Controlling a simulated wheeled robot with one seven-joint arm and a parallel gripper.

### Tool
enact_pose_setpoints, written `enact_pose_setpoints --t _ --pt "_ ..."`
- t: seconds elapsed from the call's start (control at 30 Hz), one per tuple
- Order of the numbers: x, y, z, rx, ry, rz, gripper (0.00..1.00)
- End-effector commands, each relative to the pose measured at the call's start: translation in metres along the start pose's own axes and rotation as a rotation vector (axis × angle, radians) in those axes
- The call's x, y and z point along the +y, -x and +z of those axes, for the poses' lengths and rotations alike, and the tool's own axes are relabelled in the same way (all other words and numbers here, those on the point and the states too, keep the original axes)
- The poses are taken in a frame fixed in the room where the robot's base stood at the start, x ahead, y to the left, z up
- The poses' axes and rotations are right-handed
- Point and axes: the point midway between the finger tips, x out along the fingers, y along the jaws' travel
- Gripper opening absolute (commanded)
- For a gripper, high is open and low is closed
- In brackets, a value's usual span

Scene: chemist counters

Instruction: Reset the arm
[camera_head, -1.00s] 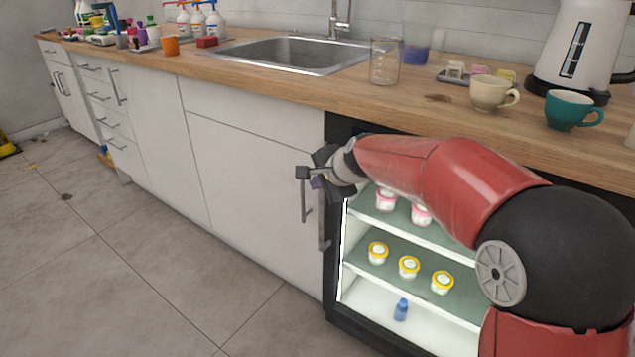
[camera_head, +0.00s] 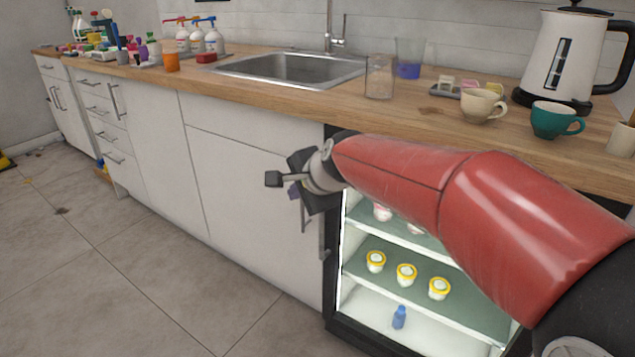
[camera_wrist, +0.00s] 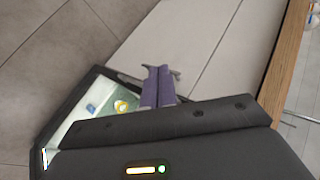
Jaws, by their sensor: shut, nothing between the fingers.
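My gripper (camera_head: 280,184) is in front of the white cupboard door, left of the small fridge (camera_head: 334,318) and below the counter top. In the wrist view its two purple fingers (camera_wrist: 158,88) lie side by side, shut, with nothing between them. My red arm reaches across the front of the fridge and hides part of its upper shelf.
The lit fridge holds yellow-lidded jars (camera_head: 406,274), pink-lidded jars (camera_head: 382,212) and a blue bottle (camera_head: 399,317). A wooden counter (camera_head: 330,112) above carries a sink (camera_head: 290,68), glass beaker (camera_head: 379,77), cream cup (camera_head: 480,104), teal cup (camera_head: 553,120) and kettle (camera_head: 562,62).

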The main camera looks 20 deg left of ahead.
Motion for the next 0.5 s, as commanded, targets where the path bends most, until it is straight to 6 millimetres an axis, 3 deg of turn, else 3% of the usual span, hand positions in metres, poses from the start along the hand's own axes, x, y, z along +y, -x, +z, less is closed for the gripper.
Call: enact_pose_setpoints --t 0.17,0.27,0.37,0.5 --pt "0.002 0.007 -0.003 0.007 0.01 0.003 0.0" --pt "0.016 0.03 -0.018 0.038 0.06 0.021 0.0" --pt "0.048 0.073 -0.044 0.093 0.162 0.068 0.0" --pt "0.12 0.147 -0.073 0.174 0.347 0.188 0.0"
